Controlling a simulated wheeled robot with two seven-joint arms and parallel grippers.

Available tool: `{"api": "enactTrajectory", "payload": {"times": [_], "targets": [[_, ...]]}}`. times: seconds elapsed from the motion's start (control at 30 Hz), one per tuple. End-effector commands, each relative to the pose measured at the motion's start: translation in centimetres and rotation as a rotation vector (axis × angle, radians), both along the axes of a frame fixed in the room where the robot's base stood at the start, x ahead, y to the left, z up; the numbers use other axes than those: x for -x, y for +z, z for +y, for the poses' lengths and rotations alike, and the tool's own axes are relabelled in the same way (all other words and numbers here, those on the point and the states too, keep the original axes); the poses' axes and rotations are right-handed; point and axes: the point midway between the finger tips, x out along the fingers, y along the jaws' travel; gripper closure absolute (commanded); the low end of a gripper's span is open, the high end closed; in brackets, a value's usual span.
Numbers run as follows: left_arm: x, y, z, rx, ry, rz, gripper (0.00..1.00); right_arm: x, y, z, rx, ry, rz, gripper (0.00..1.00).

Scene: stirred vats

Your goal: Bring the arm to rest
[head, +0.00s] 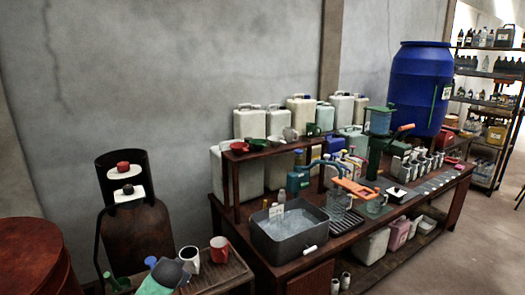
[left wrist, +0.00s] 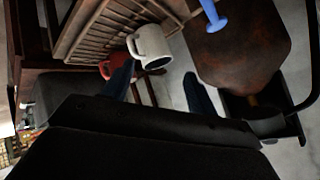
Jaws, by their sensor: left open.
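My left gripper (left wrist: 160,69) is open in the left wrist view, its two dark blue fingers spread apart with nothing visible gripped. A white mug (left wrist: 152,45) shows just beyond the fingertips, on or by a slatted wooden rack; I cannot tell how far off. A red mug (left wrist: 115,65) is partly hidden behind the left finger. In the head view, the dark end of my left arm is low at the left, close to the white mug (head: 190,258), with the red mug (head: 219,250) farther right. The fingertips are not clear there. My right gripper is not in view.
A slatted rack (head: 232,270) holds the mugs. To the right is a long bench with a grey basin (head: 290,245), an orange-handled pump and a large blue barrel (head: 418,88). Clear floor (head: 450,262) lies right.

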Motion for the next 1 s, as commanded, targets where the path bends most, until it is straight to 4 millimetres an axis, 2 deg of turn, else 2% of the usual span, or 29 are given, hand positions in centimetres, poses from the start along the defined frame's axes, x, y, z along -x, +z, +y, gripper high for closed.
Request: {"api": "enactTrajectory", "payload": {"times": [0.03, 0.1, 0.37, 0.57, 0.8, 1.0], "targets": [[1.7, -2.7, -1.1, 0.031, 0.001, 0.031, 0.42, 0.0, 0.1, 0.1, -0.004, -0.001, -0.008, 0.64], [3.8, -5.6, -2.2, 0.070, 0.006, 0.066, 0.42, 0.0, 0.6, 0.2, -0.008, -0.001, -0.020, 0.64], [12.7, -15.9, -5.8, 0.192, 0.039, 0.201, 0.42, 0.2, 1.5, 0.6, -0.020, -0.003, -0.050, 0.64], [20.6, -23.5, -8.0, 0.267, 0.080, 0.317, 0.42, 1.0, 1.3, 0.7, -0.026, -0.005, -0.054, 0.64], [31.5, -31.9, -10.7, 0.339, 0.136, 0.472, 0.42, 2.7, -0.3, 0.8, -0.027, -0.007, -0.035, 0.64], [41.1, -37.3, -13.0, 0.378, 0.169, 0.601, 0.42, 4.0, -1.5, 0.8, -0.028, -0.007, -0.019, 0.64]]}}
